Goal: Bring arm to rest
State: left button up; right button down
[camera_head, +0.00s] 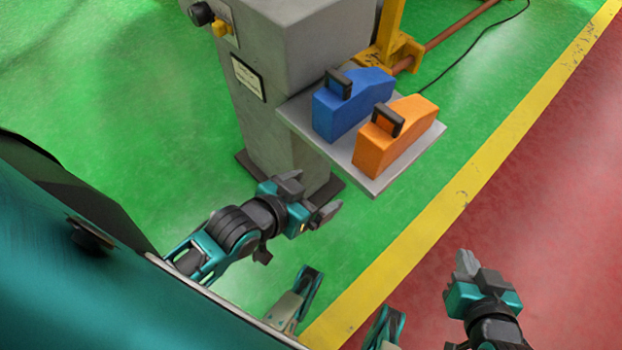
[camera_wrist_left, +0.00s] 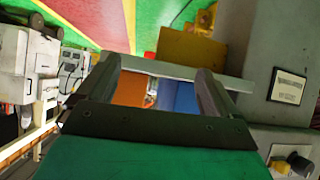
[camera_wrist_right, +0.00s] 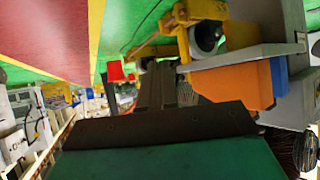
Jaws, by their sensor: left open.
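My left gripper (camera_head: 311,199) is open and empty in front of the grey machine's base, below the shelf. In the left wrist view its two fingers (camera_wrist_left: 160,95) stand wide apart with nothing between them. My right gripper (camera_head: 466,264) is at the lower right over the red floor, with its fingers close together. In the right wrist view its fingers (camera_wrist_right: 158,88) lie side by side and no object shows between them. Neither gripper touches anything in the head view.
The grey machine (camera_head: 300,90) carries a shelf (camera_head: 378,182) with a blue block (camera_head: 345,112) and an orange block (camera_head: 390,145), both with black handles. A yellow bracket (camera_head: 395,45) stands behind. The green and red floor right of the shelf is clear.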

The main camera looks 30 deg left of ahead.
pick_arm(q)
jog(key=s+a+r+y+p, duration=0.1)
jog(key=a+r+p, duration=0.2)
jog(key=r+p, duration=0.6)
jog(key=p, duration=0.5)
jog(key=shift+s+r, duration=0.25)
jog(key=shift+r, duration=0.15)
pick_arm(e)
jog(key=s+d+r+h, duration=0.1)
jog(key=d+r, duration=0.2)
jog(key=r, duration=0.6)
jog(key=shift+s+r, duration=0.2)
jog(key=shift+r, duration=0.2)
jog(key=shift+a, duration=0.1)
pick_arm(q)
jog(key=shift+d, duration=0.1)
